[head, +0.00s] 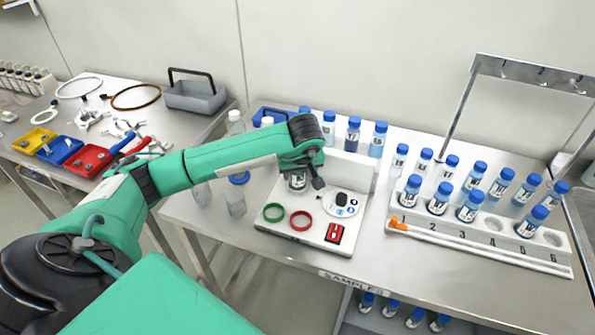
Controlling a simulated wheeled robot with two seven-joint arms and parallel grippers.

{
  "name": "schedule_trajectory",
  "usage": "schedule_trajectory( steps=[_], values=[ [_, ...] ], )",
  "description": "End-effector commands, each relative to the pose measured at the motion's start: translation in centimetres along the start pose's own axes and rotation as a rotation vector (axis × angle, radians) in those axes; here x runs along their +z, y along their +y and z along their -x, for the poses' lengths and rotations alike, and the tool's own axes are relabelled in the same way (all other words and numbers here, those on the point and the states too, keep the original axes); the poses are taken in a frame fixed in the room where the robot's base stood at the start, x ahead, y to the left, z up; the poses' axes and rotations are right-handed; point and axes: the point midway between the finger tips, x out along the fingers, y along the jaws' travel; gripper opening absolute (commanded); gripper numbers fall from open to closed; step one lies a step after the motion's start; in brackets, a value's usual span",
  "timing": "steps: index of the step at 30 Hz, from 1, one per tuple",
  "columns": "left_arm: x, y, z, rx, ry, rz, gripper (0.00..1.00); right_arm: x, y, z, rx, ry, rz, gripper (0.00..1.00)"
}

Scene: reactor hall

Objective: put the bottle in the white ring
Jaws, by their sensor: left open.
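My left gripper (316,184) hangs over the white board (290,241) in the middle of the table, pointing down, with its jaws open. A small bottle (297,183) shows just below the wrist, at the gripper's left side; its top is hidden by the arm. I cannot tell whether the gripper touches it. The board carries a green ring (273,212), a red ring (300,220) and a white round plate (342,204) with a dark oval and blue marks. No white ring can be made out clearly; the arm hides part of the board. My right gripper is not in view.
A numbered rack (480,246) with several blue-capped bottles stands at the right. More bottles (353,135) stand behind the board, and clear bottles (235,200) at its left. Bare tabletop (400,280) lies in front of the rack.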

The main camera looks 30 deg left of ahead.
Motion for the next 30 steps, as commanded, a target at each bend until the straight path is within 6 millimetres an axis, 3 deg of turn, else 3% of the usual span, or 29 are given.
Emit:
schedule_trajectory(
  steps=[5, 18, 24, 30],
  values=[
    [-0.2, 0.1, 1.6, 0.005, 0.003, 0.0, 0.46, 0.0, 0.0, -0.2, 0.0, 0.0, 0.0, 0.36],
    [-0.1, 0.1, 10.3, 0.003, 0.002, 0.0, 0.46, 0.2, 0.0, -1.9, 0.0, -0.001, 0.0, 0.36],
    [-0.1, 0.1, 12.0, 0.001, 0.001, 0.001, 0.46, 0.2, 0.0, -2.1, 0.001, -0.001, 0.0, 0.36],
    [-0.1, 0.0, 12.3, 0.0, 0.0, 0.0, 0.46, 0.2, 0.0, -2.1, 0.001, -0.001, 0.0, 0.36]
  ],
)
